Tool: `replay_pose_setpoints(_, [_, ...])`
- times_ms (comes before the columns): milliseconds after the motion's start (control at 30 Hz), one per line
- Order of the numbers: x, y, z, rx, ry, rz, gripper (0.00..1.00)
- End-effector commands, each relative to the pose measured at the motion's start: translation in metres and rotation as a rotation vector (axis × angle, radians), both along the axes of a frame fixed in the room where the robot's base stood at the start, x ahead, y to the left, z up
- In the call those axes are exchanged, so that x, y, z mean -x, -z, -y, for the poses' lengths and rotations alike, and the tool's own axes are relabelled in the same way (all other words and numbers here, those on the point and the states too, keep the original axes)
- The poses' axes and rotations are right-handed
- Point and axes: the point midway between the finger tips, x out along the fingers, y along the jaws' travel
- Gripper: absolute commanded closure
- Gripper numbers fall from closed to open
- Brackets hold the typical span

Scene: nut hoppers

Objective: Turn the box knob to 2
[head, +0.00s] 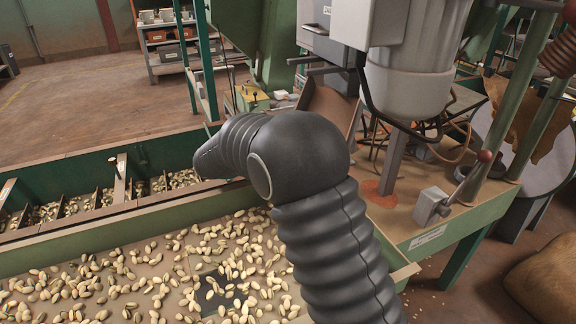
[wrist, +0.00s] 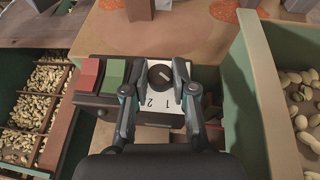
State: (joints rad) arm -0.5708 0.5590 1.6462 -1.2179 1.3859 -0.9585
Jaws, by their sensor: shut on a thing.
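In the wrist view, the control box (wrist: 118,97) has a red button, a green button and a white plate with a round black knob (wrist: 161,76). The printed figures 1 and 2 sit on the plate on the near side of the knob. A pale line shows on the knob, but I cannot tell surely which figure it points to. My gripper (wrist: 158,88) is over the plate, with one finger on each side of the knob, shut on it. In the head view, my arm's dark sleeve hides the gripper, and I cannot make out the box.
A green-walled trough of nuts (head: 110,208) lies at the front left, with a divided nut tray (head: 64,183) beyond it. The floor beyond at left is clear.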

Motion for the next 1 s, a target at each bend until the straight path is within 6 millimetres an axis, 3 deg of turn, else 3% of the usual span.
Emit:
replay_pose_setpoints(500, [-0.0053,-0.0003,-0.0015,-0.001,0.34,0.003,1.0])
replay_pose_setpoints(967, [-0.0048,-0.0011,-0.0017,-0.001,0.381,0.003,1.0])
replay_pose_setpoints(1000, [-0.0048,-0.0012,-0.0016,-0.001,0.381,0.003,0.64])
